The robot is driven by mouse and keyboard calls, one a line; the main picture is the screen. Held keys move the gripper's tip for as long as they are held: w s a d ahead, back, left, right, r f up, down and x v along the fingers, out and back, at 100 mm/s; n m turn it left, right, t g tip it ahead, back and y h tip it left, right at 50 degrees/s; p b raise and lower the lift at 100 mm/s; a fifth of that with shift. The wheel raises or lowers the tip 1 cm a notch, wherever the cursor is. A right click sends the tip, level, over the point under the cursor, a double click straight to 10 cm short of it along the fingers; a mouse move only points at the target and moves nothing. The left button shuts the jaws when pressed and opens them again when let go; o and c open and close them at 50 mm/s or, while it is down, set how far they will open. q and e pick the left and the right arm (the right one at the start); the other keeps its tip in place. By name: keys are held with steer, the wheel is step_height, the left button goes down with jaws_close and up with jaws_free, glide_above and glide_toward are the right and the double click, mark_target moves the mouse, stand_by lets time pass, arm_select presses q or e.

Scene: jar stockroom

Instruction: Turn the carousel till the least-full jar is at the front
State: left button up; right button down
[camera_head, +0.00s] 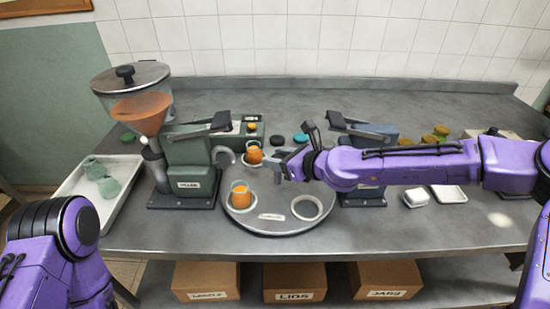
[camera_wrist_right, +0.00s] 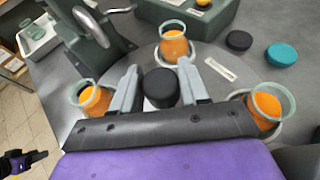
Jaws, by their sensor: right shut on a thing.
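The round grey carousel (camera_head: 275,228) stands on the counter. In the head view, one glass jar with orange filling (camera_head: 240,196) is at its front left and another (camera_head: 253,156) at its back left. An empty ring seat (camera_head: 307,207) is at the front right. The right wrist view shows three orange-filled jars, at left (camera_wrist_right: 95,98), top (camera_wrist_right: 174,46) and right (camera_wrist_right: 265,107); their levels look alike, so I cannot rank them. My right gripper (camera_head: 284,168) is shut on the black centre knob (camera_wrist_right: 160,86). It hides part of the carousel.
A green mill (camera_head: 190,165) with an orange hopper stands left of the carousel, and a blue-grey machine (camera_head: 365,195) right of it. A white tray (camera_head: 75,215) lies at far left. Loose lids, including a teal one (camera_head: 301,138), lie behind. The counter's front strip is clear.

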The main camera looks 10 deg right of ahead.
stand_by(0.3)
steer(key=c, duration=0.7)
jaws_free()
steer(key=shift+o, duration=0.2)
steer(key=p+v, duration=0.1)
steer(key=v, duration=0.9)
steer(key=shift+r+p, duration=0.15)
steer(key=shift+p, duration=0.25)
steer(key=shift+s+d, duration=0.15)
